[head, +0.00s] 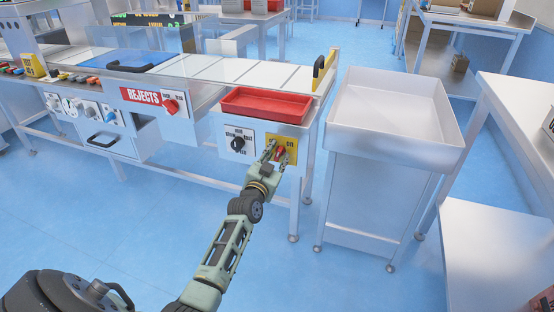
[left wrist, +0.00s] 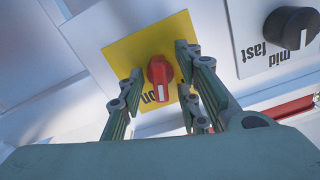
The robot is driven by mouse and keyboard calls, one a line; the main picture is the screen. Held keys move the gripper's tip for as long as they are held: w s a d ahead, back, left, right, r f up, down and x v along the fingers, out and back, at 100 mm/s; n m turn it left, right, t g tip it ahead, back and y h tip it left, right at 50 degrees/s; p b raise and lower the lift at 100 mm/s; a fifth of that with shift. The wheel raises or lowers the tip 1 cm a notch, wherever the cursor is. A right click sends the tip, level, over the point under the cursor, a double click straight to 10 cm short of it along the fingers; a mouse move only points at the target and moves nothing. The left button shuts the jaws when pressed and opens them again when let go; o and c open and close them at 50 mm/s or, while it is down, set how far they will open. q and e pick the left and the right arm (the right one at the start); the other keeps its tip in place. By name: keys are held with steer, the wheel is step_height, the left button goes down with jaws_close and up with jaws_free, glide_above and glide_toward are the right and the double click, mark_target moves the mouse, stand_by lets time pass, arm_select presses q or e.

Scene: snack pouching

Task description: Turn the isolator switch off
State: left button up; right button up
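The isolator switch is a red knob (head: 281,152) on a yellow plate (head: 291,142), at the right end of the machine's front panel. In the left wrist view the red knob (left wrist: 160,74) has a white mark at its lower end, beside the upside-down word "on". My left gripper (head: 279,154) is at the plate in the head view. In the left wrist view the left gripper (left wrist: 160,80) has its fingers spread on both sides of the knob, with gaps showing; it is open and empty. My right gripper is not in view.
A black speed dial (head: 238,144) on a white plate sits just left of the yellow plate. A red tray (head: 266,104) rests above. A red rejects switch (head: 171,106) is further left. A white bin (head: 393,110) stands to the right, across a narrow gap.

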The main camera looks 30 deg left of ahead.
arm_select(q)
steer(key=shift+c, duration=0.3)
jaws_close()
